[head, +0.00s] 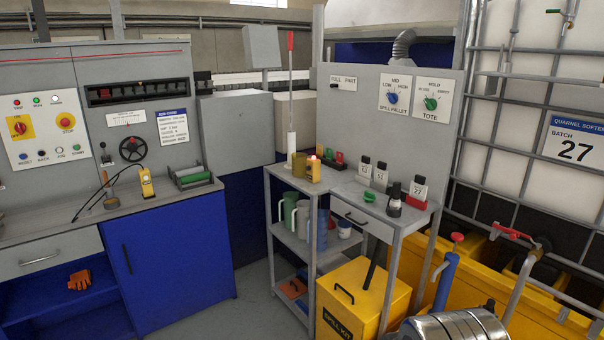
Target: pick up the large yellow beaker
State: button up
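An olive-yellow cylindrical vessel (299,165) stands upright on the left part of the grey stand's top (283,176). It is the only yellow beaker-like thing I can make out, and its size is hard to judge. A yellow handheld device (314,169) stands close to its right and may cover part of it. My gripper is not in view.
Green (288,210) and blue (321,232) jugs stand on the shelf below. A yellow spill kit box (356,297) stands in front. A blue-doored bench (175,255) is at left.

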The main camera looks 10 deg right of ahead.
aim_at(298, 160)
jog(key=k, duration=0.1)
jog(key=u, duration=0.35)
jog(key=i, duration=0.5)
jog(key=u, duration=0.6)
jog(key=i, duration=0.75)
jog(key=u, duration=0.4)
jog(key=i, duration=1.4)
jog(key=z, duration=1.05)
jog(key=i, duration=0.9)
jog(key=z, duration=0.55)
